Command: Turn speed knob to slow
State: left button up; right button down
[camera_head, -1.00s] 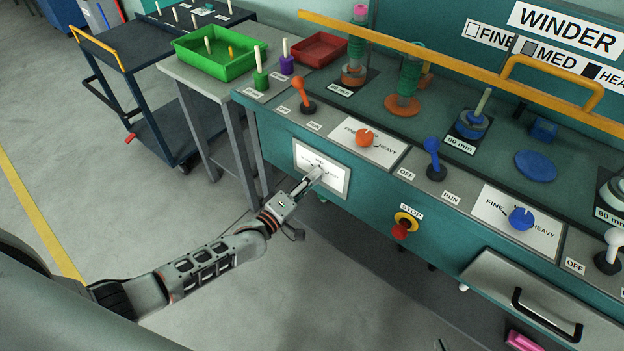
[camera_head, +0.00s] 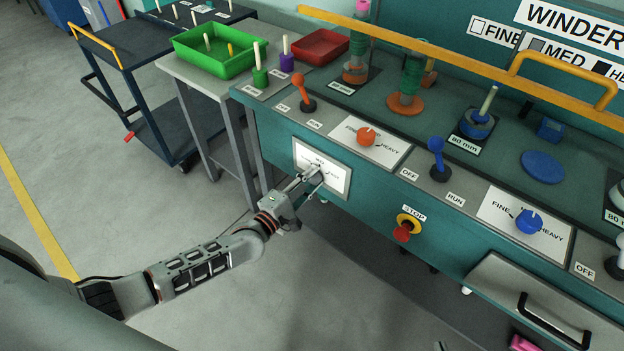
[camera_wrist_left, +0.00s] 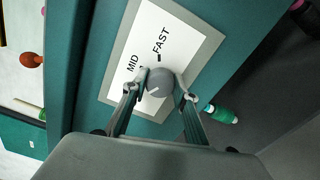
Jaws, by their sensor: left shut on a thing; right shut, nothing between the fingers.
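The speed knob (camera_wrist_left: 160,80) is a round grey knob with a pale pointer line, on a white dial plate (camera_wrist_left: 174,30) with a grey frame. In the left wrist view the words MID and FAST show; the rest of the plate's lettering is hidden behind my gripper. The pointer line slants towards the lower left, away from FAST. In the head view the plate (camera_head: 338,182) is on the teal front panel. My left gripper (camera_wrist_left: 160,92) has a finger on each side of the knob and is shut on it; it also shows in the head view (camera_head: 312,176).
Above the plate are an orange lever (camera_head: 303,92) and an orange knob (camera_head: 367,138). A red stop button (camera_head: 403,232) is to the right on the front panel. Farther right are a blue lever (camera_head: 438,160) and a blue knob (camera_head: 529,222). The floor below is clear.

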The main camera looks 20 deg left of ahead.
dwell(0.3)
pick_arm(q)
jog(key=o, duration=1.1)
jog(key=shift+s, duration=0.1)
jog(key=v, duration=1.1)
jog(key=shift+s+a, duration=0.15)
jog(key=shift+s, duration=0.25)
